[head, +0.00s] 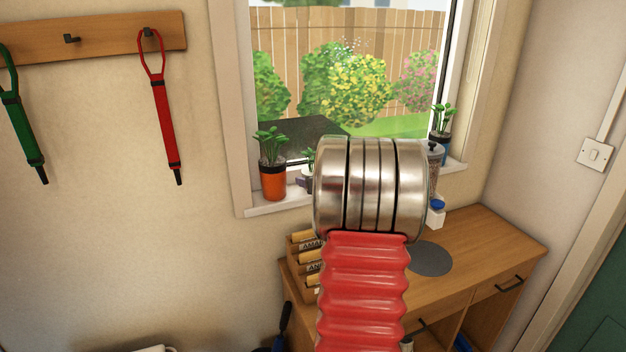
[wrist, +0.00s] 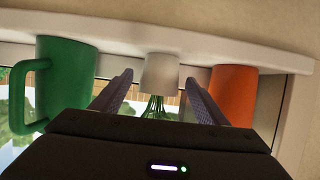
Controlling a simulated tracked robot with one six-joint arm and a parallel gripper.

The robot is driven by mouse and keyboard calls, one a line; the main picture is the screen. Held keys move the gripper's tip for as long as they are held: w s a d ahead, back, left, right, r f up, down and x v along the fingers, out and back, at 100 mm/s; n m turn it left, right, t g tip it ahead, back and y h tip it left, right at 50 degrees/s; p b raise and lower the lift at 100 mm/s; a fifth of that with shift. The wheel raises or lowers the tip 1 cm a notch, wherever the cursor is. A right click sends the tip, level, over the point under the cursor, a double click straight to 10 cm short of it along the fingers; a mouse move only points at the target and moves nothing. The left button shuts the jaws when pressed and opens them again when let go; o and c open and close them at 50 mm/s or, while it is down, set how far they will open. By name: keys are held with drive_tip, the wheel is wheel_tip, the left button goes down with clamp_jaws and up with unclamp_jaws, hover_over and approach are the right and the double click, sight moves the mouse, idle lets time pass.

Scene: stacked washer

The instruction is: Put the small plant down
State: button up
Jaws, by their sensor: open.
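The small plant stands in a white pot (wrist: 160,74) on the windowsill (wrist: 205,42); the wrist view is upside down, so its green leaves (wrist: 154,105) point downward there. My gripper (wrist: 158,90) is open, with one finger on each side of the white pot and a visible gap to each.
An orange pot (wrist: 233,95) with a plant stands close beside one finger; it also shows in the head view (head: 273,182). A green mug (wrist: 66,75) is on the other side. A dark blue potted plant (head: 440,140) stands at the sill's right end. A wooden desk (head: 480,238) is below.

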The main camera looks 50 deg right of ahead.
drive_tip(key=v, duration=0.9)
drive_tip(key=shift+a+r, duration=0.1)
idle(0.7)
drive_tip(key=w+a+r+g+h, duration=0.1)
drive_tip(key=w+a+r, duration=0.15)
drive_tip(key=a, duration=0.75)
drive_tip(key=w+a+r+g, duration=0.1)
drive_tip(key=a+r, duration=0.3)
drive_tip(key=a, duration=0.5)
drive_tip(key=s+a+f+n+g+y, duration=0.1)
drive_tip(key=s+a, duration=0.4)
drive_tip(key=a, duration=0.6)
drive_tip(key=s+a+f+n+g+y, duration=0.1)
drive_tip(key=s+a+f+n+y, duration=0.2)
drive_tip(key=a, duration=0.8)
drive_tip(key=s+a+f+n+g+y, duration=0.2)
drive_tip(key=s+a+f+y, duration=0.2)
drive_tip(key=s+a, duration=0.4)
drive_tip(key=a+f, duration=0.1)
drive_tip(key=a, duration=0.3)
drive_tip(key=shift+f, duration=0.25)
